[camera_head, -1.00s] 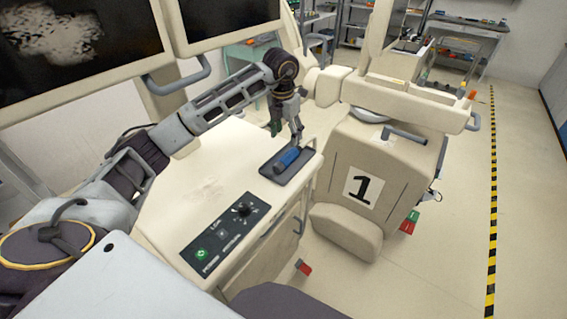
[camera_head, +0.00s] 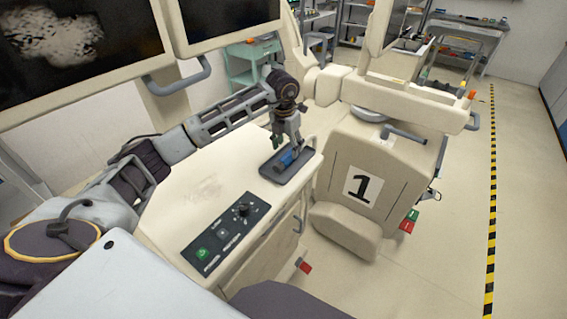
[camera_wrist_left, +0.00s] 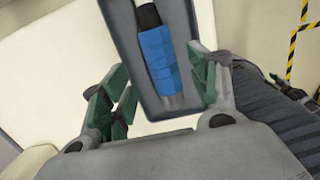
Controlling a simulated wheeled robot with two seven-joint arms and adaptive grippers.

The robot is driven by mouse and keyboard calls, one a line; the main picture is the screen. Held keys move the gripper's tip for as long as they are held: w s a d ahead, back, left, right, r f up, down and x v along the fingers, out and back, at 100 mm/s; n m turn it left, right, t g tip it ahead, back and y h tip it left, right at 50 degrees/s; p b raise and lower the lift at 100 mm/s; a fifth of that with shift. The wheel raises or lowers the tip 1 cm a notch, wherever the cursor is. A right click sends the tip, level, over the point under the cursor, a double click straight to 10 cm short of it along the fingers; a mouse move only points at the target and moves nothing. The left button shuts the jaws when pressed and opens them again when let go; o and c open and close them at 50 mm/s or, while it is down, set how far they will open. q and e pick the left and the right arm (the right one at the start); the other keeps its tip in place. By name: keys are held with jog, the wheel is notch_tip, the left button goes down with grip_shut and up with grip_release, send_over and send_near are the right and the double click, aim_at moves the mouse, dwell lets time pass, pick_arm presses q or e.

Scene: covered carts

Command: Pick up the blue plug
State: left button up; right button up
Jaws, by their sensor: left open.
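The blue plug (camera_head: 287,158) lies in a shallow dark grey tray (camera_head: 274,174) at the right end of the white cart top. My left gripper (camera_head: 286,146) is above the plug, pointing down. In the left wrist view its green-padded fingers (camera_wrist_left: 165,98) are spread, one to each side of the plug's line, with nothing between them held. The tray (camera_wrist_left: 124,35) shows there too. My right gripper is not in view.
The cart top (camera_head: 190,190) is mostly bare, with a black control panel (camera_head: 226,233) at its front. Large monitors (camera_head: 80,40) hang over its back left. A beige unit marked 1 (camera_head: 362,187) stands to the right. Open floor lies beyond it.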

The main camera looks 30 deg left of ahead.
aim_at(288, 154)
pick_arm(q)
jog(key=shift+f, duration=0.7)
jog(key=shift+w+d+f+p, duration=0.15)
jog(key=shift+f+p, duration=0.4)
jog(key=shift+f, duration=1.05)
jog(key=c, duration=1)
jog(key=shift+c, duration=1.2)
jog(key=shift+r, duration=0.5)
jog(key=shift+r+b, duration=0.8)
jog(key=shift+r, duration=3.75)
